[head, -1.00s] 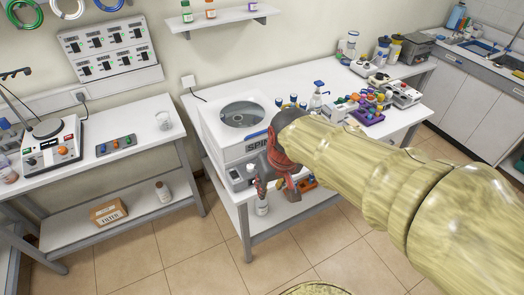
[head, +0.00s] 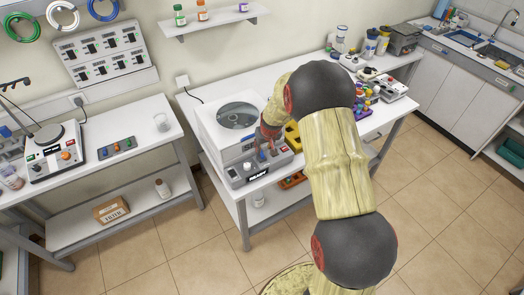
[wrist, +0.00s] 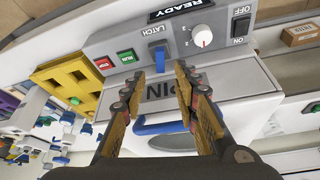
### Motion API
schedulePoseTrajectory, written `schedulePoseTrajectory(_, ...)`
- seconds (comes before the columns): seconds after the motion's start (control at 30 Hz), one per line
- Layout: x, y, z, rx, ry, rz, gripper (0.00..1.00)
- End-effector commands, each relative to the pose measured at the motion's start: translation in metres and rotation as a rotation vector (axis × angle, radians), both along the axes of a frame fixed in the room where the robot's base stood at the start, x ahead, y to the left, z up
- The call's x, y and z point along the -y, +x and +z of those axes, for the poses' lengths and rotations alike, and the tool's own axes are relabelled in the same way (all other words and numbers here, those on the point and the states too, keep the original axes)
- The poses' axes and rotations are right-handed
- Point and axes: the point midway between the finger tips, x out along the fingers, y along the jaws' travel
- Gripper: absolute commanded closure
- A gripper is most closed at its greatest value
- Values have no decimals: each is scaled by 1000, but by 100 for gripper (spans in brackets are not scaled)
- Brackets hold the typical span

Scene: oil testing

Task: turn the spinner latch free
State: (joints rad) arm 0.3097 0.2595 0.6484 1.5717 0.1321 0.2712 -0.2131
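The spinner (head: 206,128) is a white box with a round lid window at the front edge of the middle table. Its grey control panel (wrist: 225,35) shows in the wrist view with a READY display, and the blue latch lever (wrist: 160,60) sits under the word LATCH. My gripper (wrist: 161,74) is open, with one finger on each side of the lever in the picture. I cannot tell whether either finger touches it. In the head view my gripper (head: 268,148) is over the panel, and my arm hides part of the spinner.
Red STOP (wrist: 103,63) and green RUN (wrist: 126,56) buttons lie left of the latch; a white knob (wrist: 202,36) and OFF/ON switch (wrist: 240,25) lie right. A yellow rack (wrist: 68,80) stands close beside the panel.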

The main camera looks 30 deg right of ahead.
Motion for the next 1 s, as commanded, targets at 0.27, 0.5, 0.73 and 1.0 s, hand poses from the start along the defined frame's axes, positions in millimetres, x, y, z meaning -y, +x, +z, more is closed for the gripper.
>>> schedulePoseTrajectory(0.27,2,13,-37,-4,1,1,70)
schedulePoseTrajectory(0.5,5,24,-62,-2,1,0,70)
schedulePoseTrajectory(0.73,5,27,-67,-1,1,0,70)
schedulePoseTrajectory(1.0,5,27,-67,-2,1,0,75)
